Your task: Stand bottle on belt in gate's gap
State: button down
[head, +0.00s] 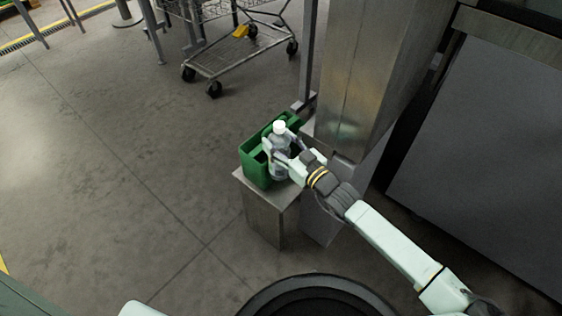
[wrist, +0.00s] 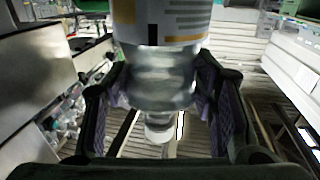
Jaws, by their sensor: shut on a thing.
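The bottle (head: 279,141) is clear with a white cap and looks upright in the head view. My gripper (head: 285,152) is shut on it. In the wrist view the bottle (wrist: 160,75) fills the space between the two finger pads, with its white and yellow label at the top of the picture and the narrow end lower down. In the head view it overlaps a green crate (head: 253,171); I cannot tell how high its base is over the crate. I cannot make out the belt or the gate's gap for sure.
The crate stands on a metal pedestal (head: 262,205) beside a tall steel column (head: 362,70). A large dark panel (head: 490,150) is at the right. A wire trolley (head: 235,50) stands behind. The floor at the left is clear. Several bottles (wrist: 65,122) show in the wrist view.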

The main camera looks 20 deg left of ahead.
notch_tip(320, 180, down, 10)
jog(key=shift+r+p, duration=0.2)
jog(key=shift+p, duration=0.15)
jog(key=shift+f, duration=0.1)
jog(key=shift+f, duration=0.15)
jog(key=c, duration=0.7)
grip_release()
jog(key=shift+r, duration=0.25)
jog(key=b+v, duration=0.2)
jog(key=v, duration=1)
jog(key=shift+f, duration=0.1)
